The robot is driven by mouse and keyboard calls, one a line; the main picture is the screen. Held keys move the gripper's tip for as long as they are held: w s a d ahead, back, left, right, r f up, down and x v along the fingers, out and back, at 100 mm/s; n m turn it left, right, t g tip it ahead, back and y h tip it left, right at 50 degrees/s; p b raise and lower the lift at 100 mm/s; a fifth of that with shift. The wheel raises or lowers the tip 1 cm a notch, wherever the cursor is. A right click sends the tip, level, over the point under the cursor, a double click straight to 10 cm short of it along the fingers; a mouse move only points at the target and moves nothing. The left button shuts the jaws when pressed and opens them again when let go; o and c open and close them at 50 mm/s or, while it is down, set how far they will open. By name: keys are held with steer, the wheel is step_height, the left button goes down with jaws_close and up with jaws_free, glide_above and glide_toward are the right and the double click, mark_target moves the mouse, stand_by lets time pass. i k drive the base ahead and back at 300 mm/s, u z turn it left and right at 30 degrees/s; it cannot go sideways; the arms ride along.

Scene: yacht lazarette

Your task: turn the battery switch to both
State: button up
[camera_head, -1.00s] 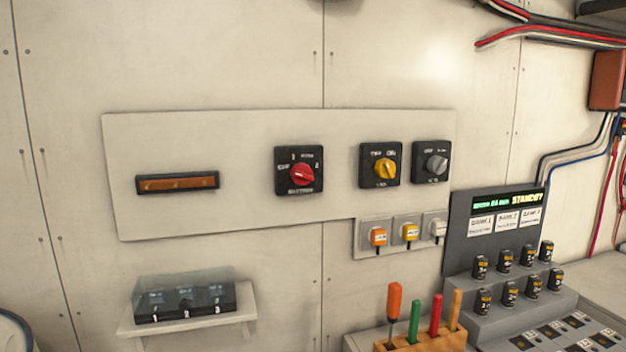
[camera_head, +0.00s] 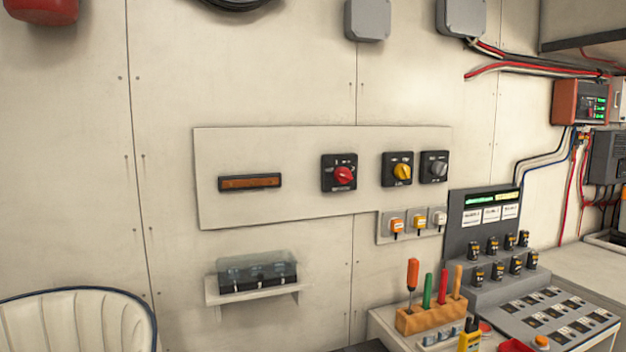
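The battery switch is most likely the black square plate with a red rotary knob (camera_head: 343,174) on the pale wall panel (camera_head: 300,205). Its label is too small to read now; the knob's pointer direction is hard to make out. To its right are a yellow-knob switch (camera_head: 402,170) and a grey-knob switch (camera_head: 434,168). My gripper is not in this view.
A bench at the right holds a wooden tool rack (camera_head: 430,318) and a console with a lit display (camera_head: 490,199). A small shelf with a clear-covered box (camera_head: 257,270) is below the panel. A white seat (camera_head: 75,325) stands at lower left.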

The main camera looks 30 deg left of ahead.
mark_target(342, 175)
steer(key=u, duration=1.7)
